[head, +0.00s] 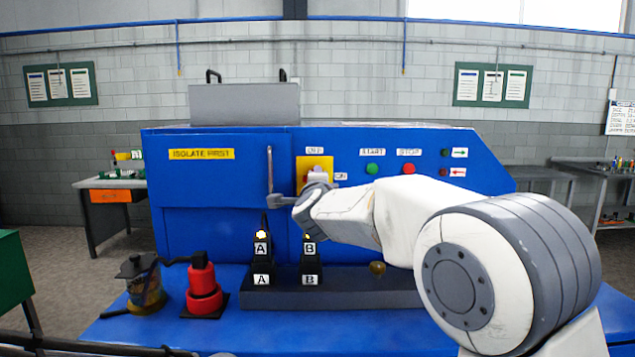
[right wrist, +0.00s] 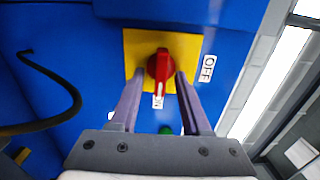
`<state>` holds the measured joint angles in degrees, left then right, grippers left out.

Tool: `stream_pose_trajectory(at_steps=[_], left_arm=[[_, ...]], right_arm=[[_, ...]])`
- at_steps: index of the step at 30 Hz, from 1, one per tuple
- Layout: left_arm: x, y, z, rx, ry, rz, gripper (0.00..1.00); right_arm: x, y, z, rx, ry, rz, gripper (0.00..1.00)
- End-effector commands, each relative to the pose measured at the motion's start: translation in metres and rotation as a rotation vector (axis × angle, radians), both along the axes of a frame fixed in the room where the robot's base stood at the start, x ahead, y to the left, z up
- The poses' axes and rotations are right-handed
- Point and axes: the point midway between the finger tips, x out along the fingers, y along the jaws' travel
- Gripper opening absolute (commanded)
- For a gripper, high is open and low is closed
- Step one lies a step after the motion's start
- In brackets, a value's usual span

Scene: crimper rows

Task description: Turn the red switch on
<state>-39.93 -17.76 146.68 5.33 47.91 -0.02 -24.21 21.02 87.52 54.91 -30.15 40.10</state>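The red switch (right wrist: 160,66) sits on a yellow plate (right wrist: 133,42) on the blue machine's front. Its handle points down in the right wrist view, toward the ON label (right wrist: 158,101); the OFF label (right wrist: 208,68) is to the right. In the head view the yellow plate (head: 302,166) shows, but my right gripper (head: 317,171) hides most of the switch. In the right wrist view my right gripper (right wrist: 160,76) is open, one finger on each side of the knob, with visible gaps. My left gripper is not in view.
Green start (head: 372,169) and red stop (head: 408,169) buttons are right of the plate. A grey lever (head: 270,170) hangs just left of it.

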Motion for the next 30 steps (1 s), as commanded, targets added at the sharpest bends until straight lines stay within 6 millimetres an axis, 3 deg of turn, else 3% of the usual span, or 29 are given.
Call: stream_pose_trajectory(at_steps=[8, 21, 30], left_arm=[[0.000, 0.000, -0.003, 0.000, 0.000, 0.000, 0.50], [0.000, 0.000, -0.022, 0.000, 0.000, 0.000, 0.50], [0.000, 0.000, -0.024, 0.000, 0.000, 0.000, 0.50]], right_arm=[[-0.008, 0.001, 0.000, -0.001, -0.002, 0.002, 0.47], [-0.087, 0.001, 0.000, -0.001, -0.002, 0.003, 0.47], [-0.105, 0.000, 0.000, -0.001, 0.000, 0.000, 0.47]])
